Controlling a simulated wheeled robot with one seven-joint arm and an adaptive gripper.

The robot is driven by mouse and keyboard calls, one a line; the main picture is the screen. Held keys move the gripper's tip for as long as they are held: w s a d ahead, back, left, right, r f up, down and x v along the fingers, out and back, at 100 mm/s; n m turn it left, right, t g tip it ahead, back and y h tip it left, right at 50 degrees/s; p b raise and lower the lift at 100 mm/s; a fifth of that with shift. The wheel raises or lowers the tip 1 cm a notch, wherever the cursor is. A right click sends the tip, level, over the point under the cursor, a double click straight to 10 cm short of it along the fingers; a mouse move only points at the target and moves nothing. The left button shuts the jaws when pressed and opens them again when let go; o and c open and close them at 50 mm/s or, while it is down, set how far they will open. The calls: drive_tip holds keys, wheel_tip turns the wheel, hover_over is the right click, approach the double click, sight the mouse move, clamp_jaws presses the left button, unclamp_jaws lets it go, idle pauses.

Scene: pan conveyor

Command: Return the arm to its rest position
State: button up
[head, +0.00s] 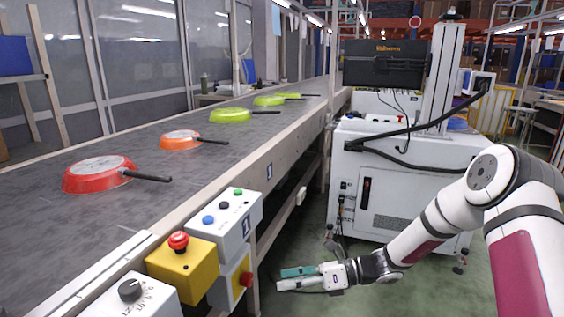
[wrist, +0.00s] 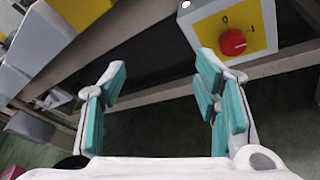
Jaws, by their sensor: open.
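My gripper (head: 284,279) is at the end of my white arm, low at the lower middle of the head view, over the floor and right of the conveyor's side. In the wrist view my gripper (wrist: 163,92) shows two teal-padded fingers spread apart with nothing between them. The same switch (head: 246,279) shows left of my gripper in the head view. My gripper touches nothing that I can see.
The conveyor belt (head: 100,233) carries a red pan (head: 98,174), an orange pan (head: 180,140) and several green pans (head: 230,115). A yellow emergency-stop box (head: 182,268) and a grey button box (head: 226,222) sit on its near edge. A white machine cabinet (head: 400,190) stands behind my arm.

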drive_tip(key=s+d+r+n+g+h, duration=0.2)
drive_tip(key=s+r+n+h, duration=0.2)
drive_tip(key=s+r+n, duration=0.5)
drive_tip(key=s+d+r+n+g+h, duration=0.25)
drive_tip(key=s+r+n+h, duration=0.3)
drive_tip(key=s+r, duration=0.35)
drive_tip(key=s+d+r+n+t+h, duration=0.1)
drive_tip(key=s+d+n+t+h, duration=0.1)
drive_tip(key=s+d+n, duration=0.35)
drive_tip(key=s+d+r+n+t+h, duration=0.1)
drive_tip(key=s+d+n+h, duration=0.15)
drive_tip(key=s, duration=0.65)
drive_tip(key=s+d+r+n+t+h, duration=0.1)
drive_tip(key=s+d+n+t+h, duration=0.2)
drive_tip(key=s, duration=0.4)
wheel_tip(320, 180, up, 29)
drive_tip(key=d+t+y+p, duration=0.1)
drive_tip(key=t+p, duration=0.1)
drive_tip(key=p, duration=2.5)
drive_tip(key=shift+d, duration=0.4)
drive_tip(key=shift+w+t, duration=0.15)
drive_tip(key=shift+t, duration=0.1)
